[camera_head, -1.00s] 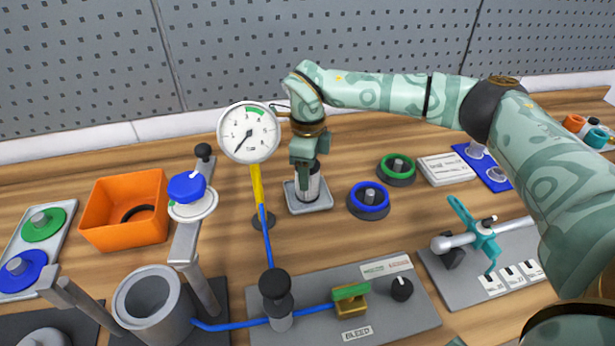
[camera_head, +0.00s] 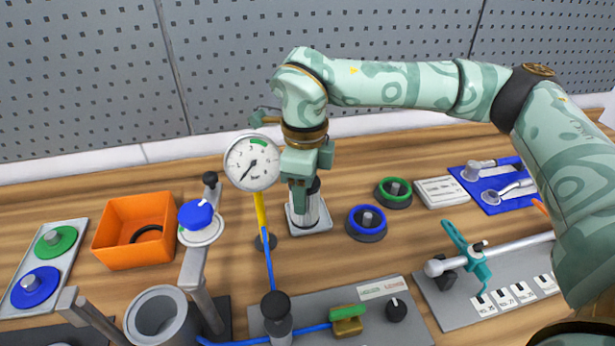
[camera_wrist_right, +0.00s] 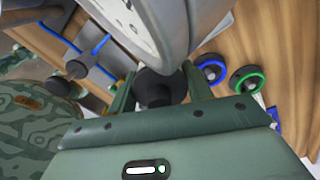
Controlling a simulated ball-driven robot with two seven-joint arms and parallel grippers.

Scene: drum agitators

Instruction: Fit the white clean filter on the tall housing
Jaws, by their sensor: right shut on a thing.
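In the right wrist view the dark round top (camera_wrist_right: 158,88) is between the two fingers; whether the filter is clear of the tray I cannot tell. A grey open-topped cylinder (camera_head: 160,316), probably the tall housing, stands at the lower left; its open top is bare. My left gripper is not in view.
A dial gauge (camera_head: 252,163) on a yellow stem stands close left of my right gripper. An orange bin (camera_head: 134,226) holds a dark ring. A blue-capped post (camera_head: 197,214) rises behind the housing. Blue (camera_head: 367,222) and green (camera_head: 394,192) ringed parts sit to the right.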

